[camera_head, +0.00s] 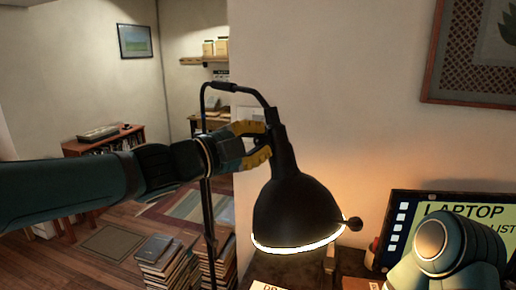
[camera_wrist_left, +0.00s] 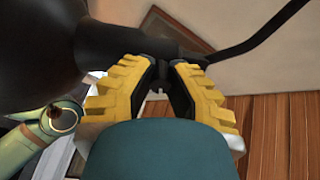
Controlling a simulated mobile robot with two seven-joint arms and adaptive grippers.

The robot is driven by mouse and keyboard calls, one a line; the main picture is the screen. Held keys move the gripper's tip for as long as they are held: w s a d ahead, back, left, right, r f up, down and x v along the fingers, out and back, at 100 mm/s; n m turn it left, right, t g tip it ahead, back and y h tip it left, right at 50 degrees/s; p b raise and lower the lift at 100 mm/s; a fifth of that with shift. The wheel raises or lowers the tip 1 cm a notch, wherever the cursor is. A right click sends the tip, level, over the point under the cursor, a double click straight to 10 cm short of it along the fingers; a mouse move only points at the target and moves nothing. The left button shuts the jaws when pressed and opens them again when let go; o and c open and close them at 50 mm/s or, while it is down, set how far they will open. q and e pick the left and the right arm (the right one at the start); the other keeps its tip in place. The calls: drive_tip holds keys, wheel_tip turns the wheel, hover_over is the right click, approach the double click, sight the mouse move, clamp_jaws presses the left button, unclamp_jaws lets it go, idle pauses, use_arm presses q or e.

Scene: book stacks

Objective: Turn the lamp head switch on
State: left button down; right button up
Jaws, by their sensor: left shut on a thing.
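The black lamp head (camera_head: 290,208) hangs from a thin curved black arm, with its shade facing down. Its rim glows and warm light falls on the wall beside it. My left gripper (camera_head: 262,143), with yellow fingers, is shut on the narrow neck above the shade. In the left wrist view the yellow fingers (camera_wrist_left: 160,72) close at the dark neck, with the shade (camera_wrist_left: 40,55) at upper left. The exact contact is partly hidden by the fingers. My right gripper is out of view.
A laptop (camera_head: 460,212) stands on the desk at right, partly behind a teal part of my own arm. Stacked books (camera_head: 160,255) stand on the floor at lower left. A framed picture (camera_head: 475,55) hangs on the right wall.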

use_arm(q)
drive_tip(key=shift+r+m+b, duration=0.1)
drive_tip(key=shift+m+b, duration=0.4)
drive_tip(key=shift+m, duration=0.9)
drive_tip(key=shift+a+r+m, duration=0.1)
drive_tip(key=shift+r+m, duration=0.05)
drive_tip(key=shift+m, duration=0.15)
drive_tip(key=c, duration=0.9)
unclamp_jaws()
drive_tip(key=shift+w, duration=0.1)
drive_tip(key=shift+o, duration=0.2)
drive_tip(key=v, duration=1.2)
drive_tip(key=shift+f, duration=0.2)
